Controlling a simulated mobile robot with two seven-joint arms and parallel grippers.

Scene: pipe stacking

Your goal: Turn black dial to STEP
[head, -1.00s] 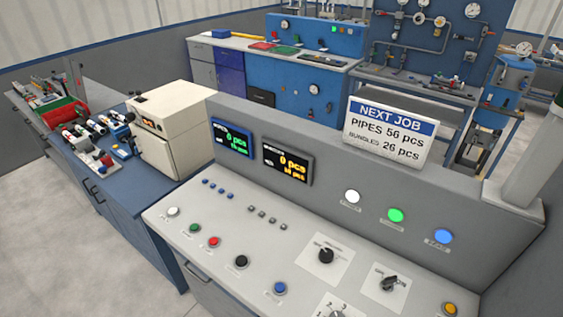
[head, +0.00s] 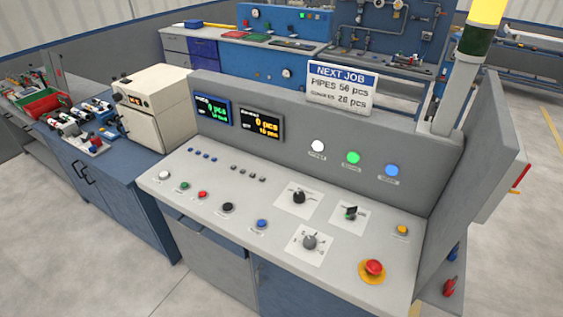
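In the head view a black dial (head: 299,197) sits on a white label plate on the sloped grey control panel (head: 180,211). A second black selector (head: 351,212), with a hint of green at its base, sits to its right. A grey dial (head: 309,242) sits below them, nearer the front edge. The lettering around the dials is too small to read, so I cannot tell which position is STEP. Neither of my grippers shows in this view.
A red emergency button (head: 373,267) on a yellow base is at the panel's front right. White, green and blue lamps line the upright back, below the NEXT JOB sign (head: 342,88). A grey side wall (head: 470,160) bounds the panel on the right. Floor is clear in front.

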